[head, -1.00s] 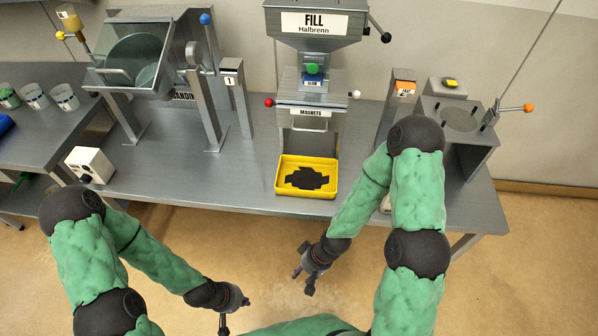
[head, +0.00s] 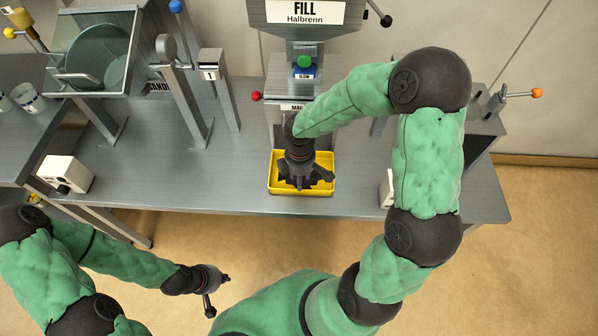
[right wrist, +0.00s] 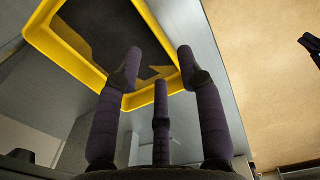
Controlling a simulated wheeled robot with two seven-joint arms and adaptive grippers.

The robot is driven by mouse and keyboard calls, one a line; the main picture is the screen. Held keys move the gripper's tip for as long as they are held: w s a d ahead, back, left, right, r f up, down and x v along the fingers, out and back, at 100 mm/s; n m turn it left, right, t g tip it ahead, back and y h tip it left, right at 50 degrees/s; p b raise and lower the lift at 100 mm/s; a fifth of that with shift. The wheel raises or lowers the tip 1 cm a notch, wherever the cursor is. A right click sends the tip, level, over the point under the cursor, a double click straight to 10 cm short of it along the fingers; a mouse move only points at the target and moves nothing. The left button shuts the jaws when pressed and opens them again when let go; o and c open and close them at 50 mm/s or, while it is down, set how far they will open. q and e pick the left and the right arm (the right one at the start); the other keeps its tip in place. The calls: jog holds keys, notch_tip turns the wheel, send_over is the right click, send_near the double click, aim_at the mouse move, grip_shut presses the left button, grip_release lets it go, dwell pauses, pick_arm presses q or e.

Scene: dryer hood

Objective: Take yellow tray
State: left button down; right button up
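The yellow tray (head: 272,187) sits on the grey bench below the fill machine, with a dark patch inside. My right gripper (head: 303,183) is over the tray in the head view and hides much of its middle. In the right wrist view, the gripper's three dark fingers (right wrist: 159,62) are spread apart, with nothing seen held between them. The tray's yellow rim (right wrist: 65,63) shows beyond the fingertips; whether they touch it I cannot tell. My left gripper (head: 217,291) is in front of the bench, over the floor, with its fingers apart and empty.
The fill machine (head: 305,12) with its red-knobbed lever (head: 256,96) stands just behind the tray. A white box (head: 66,174) is at the bench's left front. The bench (head: 190,178) between box and tray is clear.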

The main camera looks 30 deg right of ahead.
notch_tip(320, 180, down, 4)
jog(key=shift+f+b, duration=0.2)
jog(key=shift+b, duration=0.45)
jog(key=f+b, duration=0.1)
jog(key=f, duration=0.2)
jog(key=f+b, duration=0.1)
jog(key=f, duration=0.1)
jog(key=shift+w+d+b, duration=0.1)
jog(key=shift+d+b, duration=0.15)
jog(key=shift+b, duration=0.05)
jog(key=shift+r, duration=0.1)
grip_shut()
